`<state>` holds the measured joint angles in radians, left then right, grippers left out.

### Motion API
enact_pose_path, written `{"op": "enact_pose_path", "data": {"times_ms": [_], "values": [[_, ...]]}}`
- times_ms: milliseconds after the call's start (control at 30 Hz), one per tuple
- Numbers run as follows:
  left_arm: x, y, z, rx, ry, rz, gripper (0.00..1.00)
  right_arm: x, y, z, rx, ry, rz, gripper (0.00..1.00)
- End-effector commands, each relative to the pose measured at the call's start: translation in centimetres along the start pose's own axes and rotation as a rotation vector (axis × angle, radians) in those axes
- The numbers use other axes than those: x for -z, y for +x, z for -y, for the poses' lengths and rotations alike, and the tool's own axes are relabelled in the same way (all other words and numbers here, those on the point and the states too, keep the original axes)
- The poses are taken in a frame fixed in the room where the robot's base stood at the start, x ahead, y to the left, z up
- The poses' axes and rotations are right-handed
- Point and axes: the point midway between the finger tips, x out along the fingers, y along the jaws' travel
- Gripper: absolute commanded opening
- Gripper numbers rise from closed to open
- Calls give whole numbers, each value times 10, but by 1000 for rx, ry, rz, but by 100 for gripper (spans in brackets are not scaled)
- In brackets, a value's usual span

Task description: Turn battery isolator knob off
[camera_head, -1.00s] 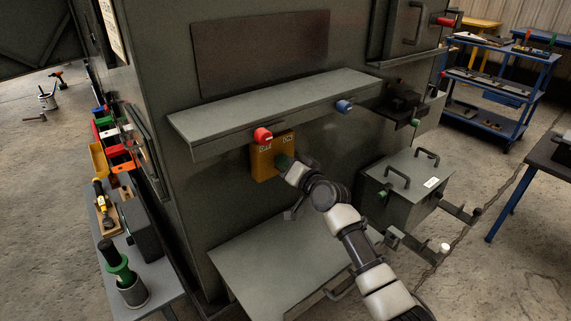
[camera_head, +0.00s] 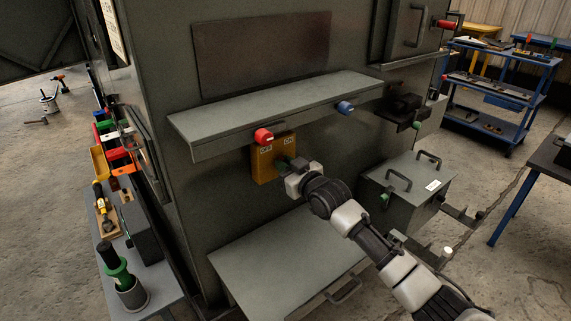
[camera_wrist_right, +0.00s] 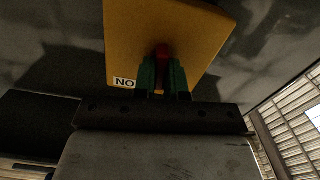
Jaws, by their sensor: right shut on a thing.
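The battery isolator is a yellow box (camera_head: 262,168) on the grey cabinet wall, under the shelf, with an OFF label at its upper left and an ON label at its upper right. Its red knob (camera_wrist_right: 162,52) shows in the right wrist view between the green fingers of my right gripper (camera_wrist_right: 163,72), which is shut on it. In that view one label reads "NO", seemingly ON upside down. In the head view my right gripper (camera_head: 284,162) is at the box's front and hides the knob, so its angle is unclear. My left gripper is out of view.
A lower grey panel (camera_head: 285,255) sticks out below. A grey case with handles (camera_head: 405,185) stands at right.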

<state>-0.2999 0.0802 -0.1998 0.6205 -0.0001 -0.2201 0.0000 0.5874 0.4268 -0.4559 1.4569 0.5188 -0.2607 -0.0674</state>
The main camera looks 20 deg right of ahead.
Motion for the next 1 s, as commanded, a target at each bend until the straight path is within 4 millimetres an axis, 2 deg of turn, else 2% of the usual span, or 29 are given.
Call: {"op": "enact_pose_path", "data": {"times_ms": [500, 1000], "values": [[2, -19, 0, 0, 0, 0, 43, 0, 0, 2, 1, -450, 3, 0], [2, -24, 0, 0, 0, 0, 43, -2, 0, 4, 1, -638, 3, 0]]}}
